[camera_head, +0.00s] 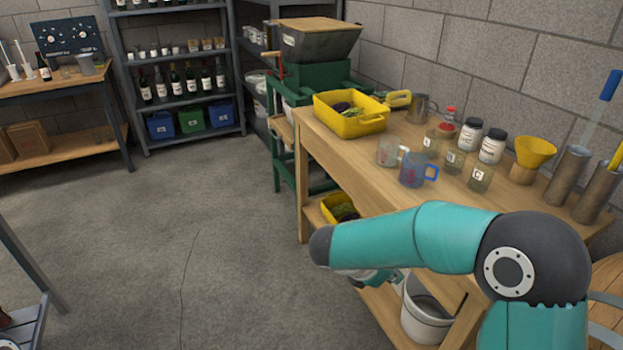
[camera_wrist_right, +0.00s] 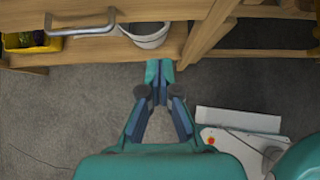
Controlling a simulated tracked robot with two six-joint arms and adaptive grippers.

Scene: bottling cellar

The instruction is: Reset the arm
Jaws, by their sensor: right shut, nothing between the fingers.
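My right arm (camera_head: 420,238) reaches in from the lower right of the head view, teal with dark joints, bent across the front of the wooden bench. Its gripper is mostly hidden behind the forearm there. In the right wrist view the right gripper (camera_wrist_right: 159,80) is shut and empty, its fingertips together over the grey floor, near the bench's lower shelf. My left gripper is not in view.
The wooden bench (camera_head: 355,155) holds a yellow crate (camera_head: 352,126), jugs, jars and a yellow funnel (camera_head: 534,152). A white bucket (camera_head: 425,318) stands under it and also shows in the wrist view (camera_wrist_right: 148,40). Open floor (camera_head: 190,240) lies to the left.

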